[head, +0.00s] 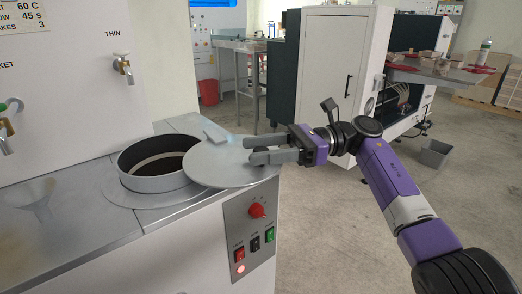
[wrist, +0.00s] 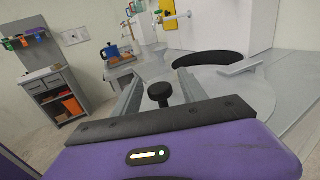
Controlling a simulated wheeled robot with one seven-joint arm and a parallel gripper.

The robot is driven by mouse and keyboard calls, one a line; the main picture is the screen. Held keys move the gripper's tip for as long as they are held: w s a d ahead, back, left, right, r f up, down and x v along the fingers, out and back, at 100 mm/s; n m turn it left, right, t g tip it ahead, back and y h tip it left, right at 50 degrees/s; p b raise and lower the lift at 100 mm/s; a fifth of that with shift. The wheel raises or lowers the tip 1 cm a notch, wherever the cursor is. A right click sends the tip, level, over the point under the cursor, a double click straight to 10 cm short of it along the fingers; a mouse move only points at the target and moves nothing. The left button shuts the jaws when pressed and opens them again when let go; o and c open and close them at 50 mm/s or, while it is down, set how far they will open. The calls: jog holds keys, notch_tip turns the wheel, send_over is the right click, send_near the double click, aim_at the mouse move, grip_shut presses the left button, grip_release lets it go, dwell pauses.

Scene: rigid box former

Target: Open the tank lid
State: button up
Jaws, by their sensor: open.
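The tank lid (head: 215,168) is a flat grey disc. It sits off to the right of the round tank opening (head: 140,184), whose raised rim and dark inside are largely uncovered. In the wrist view the lid (wrist: 252,92) lies under and beyond my fingers, with part of the dark opening (wrist: 208,60) behind it. A black knob (wrist: 160,93) stands on the lid between my two fingers, with gaps at the sides. My gripper (head: 255,150) is open over the lid's right side.
A control panel with a red knob (head: 257,210) and several switches is on the machine's front below the lid. A small bracket (head: 215,133) stands at the lid's back edge. Taps (head: 123,67) stick out from the wall panel.

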jog(key=shift+d, duration=0.1)
jog(key=w+d, duration=0.1)
jog(key=d, duration=0.6)
jog(key=shift+d, duration=0.3)
jog(key=shift+w, duration=0.1)
